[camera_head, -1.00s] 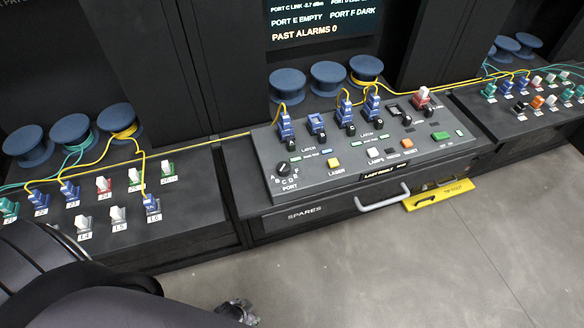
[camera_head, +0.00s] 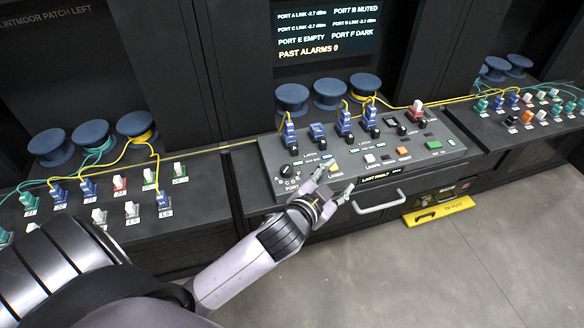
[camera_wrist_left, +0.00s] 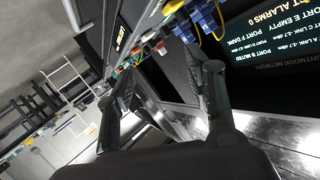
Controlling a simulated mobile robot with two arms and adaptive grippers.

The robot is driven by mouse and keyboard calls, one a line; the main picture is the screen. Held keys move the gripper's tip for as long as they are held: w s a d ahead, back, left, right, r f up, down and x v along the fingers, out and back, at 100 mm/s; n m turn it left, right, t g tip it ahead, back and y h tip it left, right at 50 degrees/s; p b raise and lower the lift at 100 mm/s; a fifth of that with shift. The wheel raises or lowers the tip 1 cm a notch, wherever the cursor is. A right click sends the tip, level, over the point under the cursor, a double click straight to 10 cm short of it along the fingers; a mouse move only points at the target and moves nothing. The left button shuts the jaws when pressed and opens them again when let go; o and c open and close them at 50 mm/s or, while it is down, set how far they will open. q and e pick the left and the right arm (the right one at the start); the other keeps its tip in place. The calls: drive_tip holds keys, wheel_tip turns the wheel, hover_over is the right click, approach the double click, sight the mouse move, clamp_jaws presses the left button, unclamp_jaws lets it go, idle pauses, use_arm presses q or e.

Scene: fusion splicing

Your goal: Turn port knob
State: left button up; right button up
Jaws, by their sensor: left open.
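The port knob (camera_head: 288,171) is a round black dial at the left front of the sloped grey console (camera_head: 340,178), with letters around it and PORT printed below. I cannot tell which letter it points to. My left gripper (camera_head: 338,179) is open and empty above the console's front edge, to the right of the knob and apart from it, near the yellow laser button. In the left wrist view, the open fingers (camera_wrist_left: 155,72) spread in front of the console, and the knob cannot be made out. My right gripper is not in view.
Blue plugs (camera_head: 344,122) with yellow cables stand behind the knob. A screen (camera_head: 327,30) shows port states, with port B muted. A drawer handle (camera_head: 379,200) and a yellow tray (camera_head: 438,210) are at the front right. Side panels hold several connectors (camera_head: 162,199).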

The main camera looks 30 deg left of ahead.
use_arm(q)
drive_tip(key=w+d+r+m+t+h, duration=0.2)
drive_tip(key=w+d+r+m+h, duration=0.15)
drive_tip(key=r, duration=0.45)
drive_tip(key=w+d+r+m+t+h, duration=0.25)
drive_tip(key=d+r+m+h, duration=0.25)
drive_tip(key=r, duration=0.3)
drive_tip(key=s+d+r+m+g+h, duration=0.3)
drive_tip(key=d+r+m+g+h, duration=0.25)
drive_tip(key=m+h, duration=0.3)
drive_tip(key=m+g+y, duration=1.1)
drive_tip(key=g+y, duration=0.3)
drive_tip(key=y, duration=0.3)
approach(287, 169)
drive_tip(key=shift+m, duration=0.3)
wheel_tip(287, 169, down, 9)
drive_tip(key=p, duration=0.4)
drive_tip(key=shift+p, duration=0.3)
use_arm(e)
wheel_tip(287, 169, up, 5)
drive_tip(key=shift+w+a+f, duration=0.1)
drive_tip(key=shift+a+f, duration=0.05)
